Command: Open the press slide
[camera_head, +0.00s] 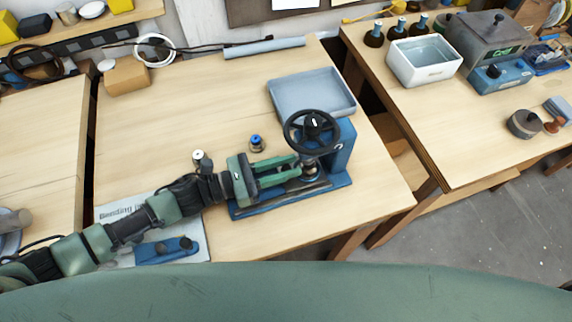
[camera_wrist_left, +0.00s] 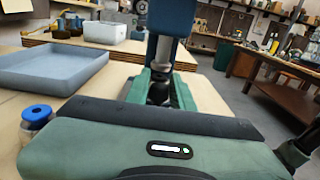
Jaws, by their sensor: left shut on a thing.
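The blue press (camera_head: 341,147) stands near the front right of the middle workbench, with a black handwheel (camera_head: 312,128) on top. A grey slide track (camera_head: 292,194) runs along its blue base. My left gripper (camera_head: 300,172) reaches in from the left, low over the base. In the left wrist view its green fingers (camera_wrist_left: 160,92) are shut on a dark knob (camera_wrist_left: 158,92) at the slide, under the press's ram (camera_wrist_left: 165,52). The ram and the press's blue head (camera_wrist_left: 172,15) rise just beyond the fingers. My right gripper is out of view.
A grey-blue tray (camera_head: 312,95) lies behind the press. A small blue-capped bottle (camera_head: 257,143) and a white-topped jar (camera_head: 200,157) stand close to my left arm. A blue fixture (camera_head: 165,250) lies at the front. The bench's middle is clear.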

